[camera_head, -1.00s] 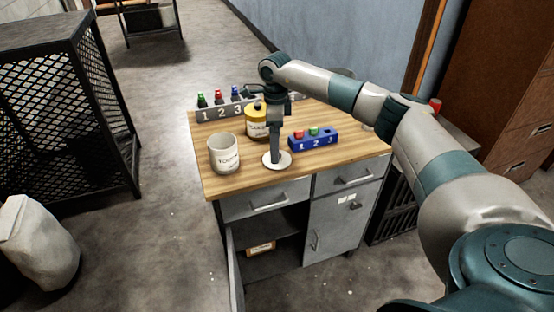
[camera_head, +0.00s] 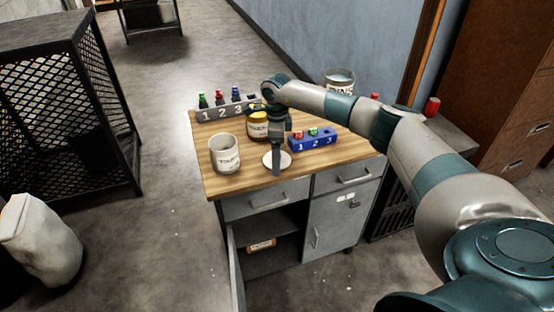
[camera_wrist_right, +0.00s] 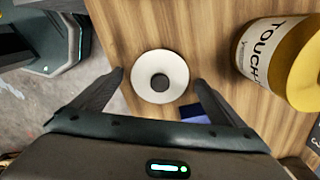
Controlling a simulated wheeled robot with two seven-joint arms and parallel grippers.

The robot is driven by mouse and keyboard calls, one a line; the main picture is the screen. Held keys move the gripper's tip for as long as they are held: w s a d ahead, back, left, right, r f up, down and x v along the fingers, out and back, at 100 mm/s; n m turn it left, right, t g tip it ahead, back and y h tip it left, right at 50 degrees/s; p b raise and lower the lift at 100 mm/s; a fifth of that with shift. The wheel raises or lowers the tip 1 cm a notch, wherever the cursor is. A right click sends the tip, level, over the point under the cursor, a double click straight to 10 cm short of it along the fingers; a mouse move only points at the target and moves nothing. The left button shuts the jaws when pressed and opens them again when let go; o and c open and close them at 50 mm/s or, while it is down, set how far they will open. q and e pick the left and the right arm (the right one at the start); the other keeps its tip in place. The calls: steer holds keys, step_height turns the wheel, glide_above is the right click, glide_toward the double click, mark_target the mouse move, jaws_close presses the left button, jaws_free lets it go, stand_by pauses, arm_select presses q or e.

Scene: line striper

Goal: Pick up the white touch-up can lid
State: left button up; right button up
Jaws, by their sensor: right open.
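The white touch-up can lid (camera_head: 285,158) lies flat on the wooden tabletop, partly hidden by my right gripper in the head view. In the right wrist view the lid (camera_wrist_right: 150,70) is a white disc with a dark round centre. My right gripper (camera_head: 276,172) points down over the lid in the head view. In the wrist view its two fingers (camera_wrist_right: 160,80) are apart, one on each side of the lid, with nothing held. My left gripper is not in view.
A yellow touch-up can (camera_head: 257,127) stands behind the lid. A blue numbered holder (camera_head: 313,142) with red and green pieces is to the right. A grey numbered rack (camera_head: 222,112) with small bottles stands at the back.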

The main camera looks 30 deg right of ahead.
steer(key=c, duration=1.1)
steer(key=shift+r, duration=0.15)
steer(key=shift+r+b, duration=0.4)
steer(key=shift+r, duration=0.1)
step_height(320, 180, up, 3)
steer(key=shift+f+b, duration=0.2)
steer(key=shift+b, duration=0.45)
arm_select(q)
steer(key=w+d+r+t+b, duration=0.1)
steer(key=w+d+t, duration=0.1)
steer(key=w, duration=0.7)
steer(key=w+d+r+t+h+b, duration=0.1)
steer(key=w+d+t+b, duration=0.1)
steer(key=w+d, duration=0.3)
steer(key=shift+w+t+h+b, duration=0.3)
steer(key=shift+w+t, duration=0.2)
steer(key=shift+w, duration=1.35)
arm_select(e)
steer(key=s+d+r, duration=0.6)
steer(key=s+r, duration=0.1)
steer(key=s, duration=0.3)
steer(key=shift+d, duration=0.15)
